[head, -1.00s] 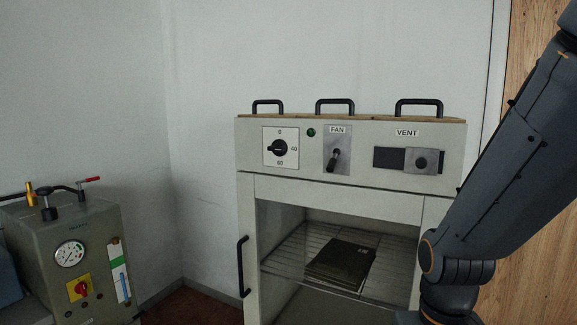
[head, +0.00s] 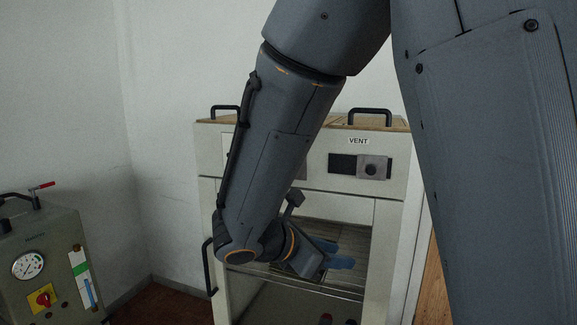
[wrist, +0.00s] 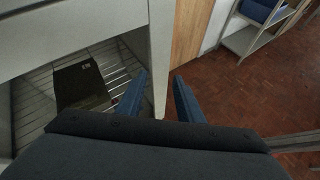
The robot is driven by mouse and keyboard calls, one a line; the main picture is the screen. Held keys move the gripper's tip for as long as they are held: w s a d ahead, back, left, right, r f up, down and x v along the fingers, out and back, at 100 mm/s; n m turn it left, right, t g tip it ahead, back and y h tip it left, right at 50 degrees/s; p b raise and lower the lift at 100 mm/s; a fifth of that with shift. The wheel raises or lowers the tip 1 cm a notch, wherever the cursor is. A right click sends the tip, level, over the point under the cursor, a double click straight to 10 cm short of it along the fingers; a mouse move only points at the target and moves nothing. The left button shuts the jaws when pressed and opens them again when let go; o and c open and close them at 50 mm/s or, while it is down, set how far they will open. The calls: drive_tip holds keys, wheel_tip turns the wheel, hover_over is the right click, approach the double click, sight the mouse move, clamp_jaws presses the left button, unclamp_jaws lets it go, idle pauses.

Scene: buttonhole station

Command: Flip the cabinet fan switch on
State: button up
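The cabinet (head: 399,150) stands ahead with its control panel on top. The fan switch is hidden behind my arm in the head view, and the wrist view does not show it. The vent slider (head: 372,170) shows to the right of my arm. My gripper (head: 345,254) is low in front of the cabinet's opening, below panel height. In the wrist view my gripper (wrist: 158,96) has its two blue fingers apart with nothing between them. They point past the cabinet's side post (wrist: 161,50) toward the floor.
A dark flat item (wrist: 82,85) lies on the wire rack inside the cabinet. A black handle (head: 209,266) is at the cabinet's left edge. A gauge box (head: 52,262) stands at left. Shelving (wrist: 262,25) and open brick-red floor (wrist: 255,85) lie right in the wrist view.

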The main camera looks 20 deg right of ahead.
drive_tip(key=w+a+r+n+t+p, duration=0.3)
drive_tip(key=w+a+r+n+t, duration=0.7)
drive_tip(key=r, duration=0.4)
drive_tip(key=shift+m+g+h, duration=0.3)
drive_tip(key=shift+m, duration=0.1)
drive_tip(key=x, duration=0.2)
drive_tip(key=p+x, duration=0.1)
drive_tip(key=x, duration=0.4)
drive_tip(key=shift+w+a, duration=0.3)
drive_tip(key=shift+w, duration=0.1)
clamp_jaws()
